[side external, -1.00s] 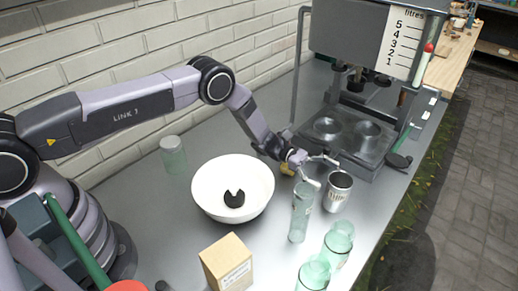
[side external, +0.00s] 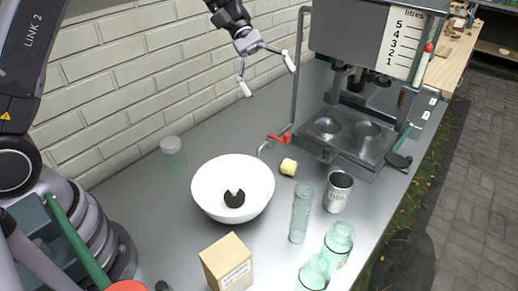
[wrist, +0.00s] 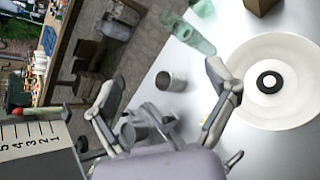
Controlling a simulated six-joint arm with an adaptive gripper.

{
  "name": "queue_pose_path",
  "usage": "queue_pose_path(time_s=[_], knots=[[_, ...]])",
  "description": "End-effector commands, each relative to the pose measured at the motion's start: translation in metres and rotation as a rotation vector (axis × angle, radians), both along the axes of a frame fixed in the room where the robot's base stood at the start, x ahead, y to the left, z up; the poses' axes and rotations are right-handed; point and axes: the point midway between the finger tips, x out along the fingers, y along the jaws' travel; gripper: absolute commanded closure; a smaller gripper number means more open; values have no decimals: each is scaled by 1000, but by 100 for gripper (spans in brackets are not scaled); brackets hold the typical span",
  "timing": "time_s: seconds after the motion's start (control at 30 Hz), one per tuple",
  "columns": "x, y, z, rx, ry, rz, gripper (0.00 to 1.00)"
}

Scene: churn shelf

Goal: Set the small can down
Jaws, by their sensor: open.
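A small silver metal can (side external: 338,193) stands upright and open-topped on the grey bench, just right of a tall green-tinted glass (side external: 301,213). It also shows in the wrist view (wrist: 171,82), standing clear of my fingers. My gripper (side external: 267,76) is open and empty, high above the bench near the brick wall, up and left of the can. In the wrist view my gripper (wrist: 163,75) has its two fingers spread wide with nothing between them. The can's base is partly hidden by its own side.
A white bowl (side external: 207,207) holds a black notched piece. A small yellow piece (side external: 288,166) lies behind the tall glass. Green jars (side external: 338,240) and a cardboard box (side external: 227,263) stand in front. A grey dispensing machine (side external: 355,40) stands at the back right.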

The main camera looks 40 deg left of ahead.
Motion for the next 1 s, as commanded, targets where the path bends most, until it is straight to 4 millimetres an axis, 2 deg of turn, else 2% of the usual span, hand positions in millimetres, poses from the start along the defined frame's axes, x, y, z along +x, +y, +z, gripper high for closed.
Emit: queue_pose_path(time_s=[0.03,0.1,0.3,0.5,0.6,0.7,0.8,1.0], knots=[[-19,9,22,54,-77,-34,14],[-45,24,44,139,-177,-85,14],[-124,69,86,393,-464,-227,14],[-199,116,101,657,-737,-358,14],[-227,135,101,776,-846,-413,14],[-246,148,99,866,-922,-454,14],[-257,156,97,920,-968,-478,14],[-261,160,95,948,-986,-493,14]])
